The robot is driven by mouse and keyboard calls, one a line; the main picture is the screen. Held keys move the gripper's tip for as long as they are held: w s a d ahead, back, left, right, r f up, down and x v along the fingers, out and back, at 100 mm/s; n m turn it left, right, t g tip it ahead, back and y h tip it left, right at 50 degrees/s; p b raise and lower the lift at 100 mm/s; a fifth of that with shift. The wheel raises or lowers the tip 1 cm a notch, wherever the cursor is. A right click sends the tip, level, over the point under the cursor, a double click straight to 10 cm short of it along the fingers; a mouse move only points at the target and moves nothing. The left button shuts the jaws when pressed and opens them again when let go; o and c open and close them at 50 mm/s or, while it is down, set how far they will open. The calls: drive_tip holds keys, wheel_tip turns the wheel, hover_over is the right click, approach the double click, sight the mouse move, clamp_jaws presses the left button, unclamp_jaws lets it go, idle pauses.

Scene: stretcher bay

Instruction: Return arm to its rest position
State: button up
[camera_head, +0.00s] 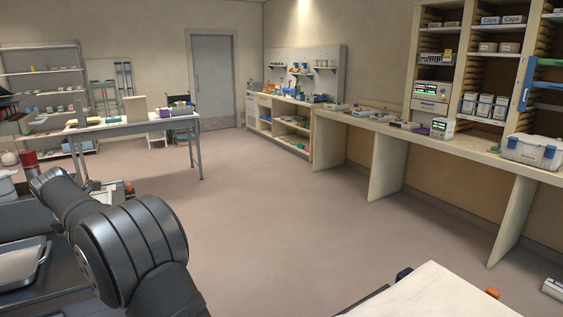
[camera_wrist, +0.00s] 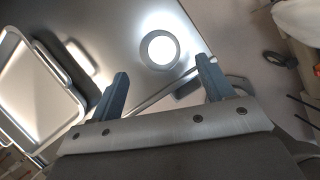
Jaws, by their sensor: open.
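My gripper (camera_wrist: 163,88) shows in the wrist view with its two blue-grey fingers spread wide apart. Nothing is between the fingers. Beyond them lies a dark metal surface (camera_wrist: 122,38) with a bright round spot ringed in grey on it. In the head view my dark arm fills the lower left, and its gripper end cannot be seen there.
A metal tray (camera_head: 24,264) lies at the lower left, and it shows in the wrist view (camera_wrist: 40,88). A pale tabletop (camera_head: 430,295) is at the bottom right. A long counter (camera_head: 470,153) with devices runs along the right wall. The middle floor (camera_head: 270,205) is clear.

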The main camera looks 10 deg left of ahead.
drive_tip(key=a+v, duration=0.1)
drive_tip(key=v, duration=0.4)
drive_tip(key=x, duration=0.8)
drive_tip(key=d+x, duration=0.1)
drive_tip(key=x, duration=0.3)
drive_tip(key=shift+f, duration=0.1)
wheel_tip(320, 180, up, 5)
drive_tip(key=shift+f, duration=0.2)
drive_tip(key=w+d+r, duration=0.6)
drive_tip(key=d+r, duration=0.1)
drive_tip(key=d, duration=0.3)
drive_tip(key=w+d+f+m+h, duration=0.1)
drive_tip(key=w+d+f+m, duration=0.15)
drive_tip(key=w+d, duration=0.8)
drive_tip(key=w+d+f+m+h, duration=0.15)
drive_tip(key=w+d+f, duration=0.25)
drive_tip(key=w+d, duration=0.65)
drive_tip(key=w+d+f+m, duration=0.2)
drive_tip(key=w+d, duration=0.1)
drive_tip(key=d, duration=0.8)
drive_tip(key=w+d+f+m+h, duration=0.1)
drive_tip(key=w+d+f+m, duration=0.1)
drive_tip(key=d, duration=1)
drive_tip(key=w+d+f+m+h, duration=0.1)
drive_tip(key=w+d+f+m, duration=0.1)
drive_tip(key=d, duration=1)
wheel_tip(320, 180, down, 2)
drive_tip(key=shift+w+f+m, duration=0.1)
drive_tip(key=shift+w+m, duration=0.2)
drive_tip(key=shift+w, duration=0.55)
